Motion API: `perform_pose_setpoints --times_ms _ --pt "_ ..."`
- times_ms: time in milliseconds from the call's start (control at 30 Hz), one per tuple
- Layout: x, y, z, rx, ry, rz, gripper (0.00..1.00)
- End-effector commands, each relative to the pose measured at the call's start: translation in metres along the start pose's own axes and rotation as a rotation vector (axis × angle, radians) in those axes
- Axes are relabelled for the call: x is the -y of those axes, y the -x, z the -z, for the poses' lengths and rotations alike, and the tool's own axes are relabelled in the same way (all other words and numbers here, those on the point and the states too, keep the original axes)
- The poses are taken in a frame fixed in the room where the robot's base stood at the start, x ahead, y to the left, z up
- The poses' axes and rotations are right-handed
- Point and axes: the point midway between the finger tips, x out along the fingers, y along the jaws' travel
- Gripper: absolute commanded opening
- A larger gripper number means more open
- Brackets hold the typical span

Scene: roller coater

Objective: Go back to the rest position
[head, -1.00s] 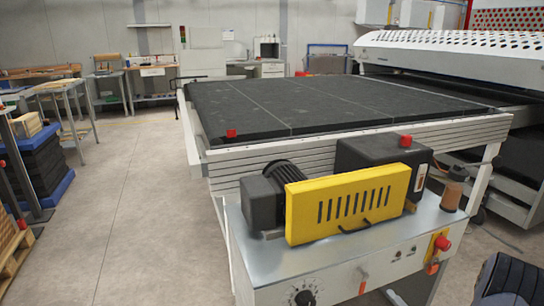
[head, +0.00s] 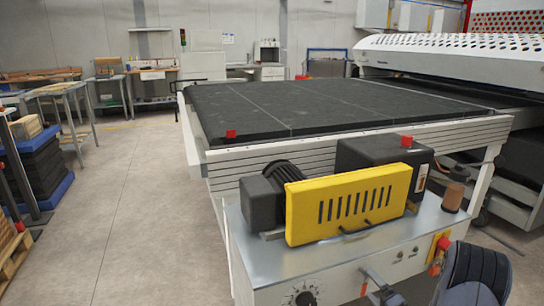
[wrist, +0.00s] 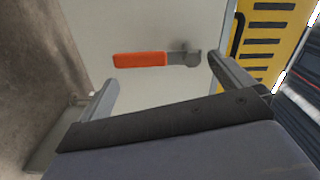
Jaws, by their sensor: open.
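My gripper (wrist: 162,74) is open and empty in the wrist view, one finger at left and one at upper right. An orange-handled lever (wrist: 140,60) on the machine's pale panel shows beyond the gap between the fingers, with no visible contact. In the head view, part of the orange lever (head: 363,288) shows at the bottom of the front panel. My gripper (head: 385,285) is near it at the lower right, partly cut off by the frame edge.
The yellow slotted guard (head: 346,205) stands on the machine's metal top, beside a dark motor (head: 262,200). A red button (head: 444,243) is on the front panel near my arm. The black conveyor bed (head: 300,108) lies behind. The floor at left (head: 130,220) is clear.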

Motion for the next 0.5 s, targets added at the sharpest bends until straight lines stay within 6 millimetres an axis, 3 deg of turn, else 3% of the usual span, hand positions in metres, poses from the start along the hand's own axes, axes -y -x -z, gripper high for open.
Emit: perform_pose_setpoints --times_ms 500 --pt "0.007 0.001 0.017 -0.001 0.495 0.000 1.00"
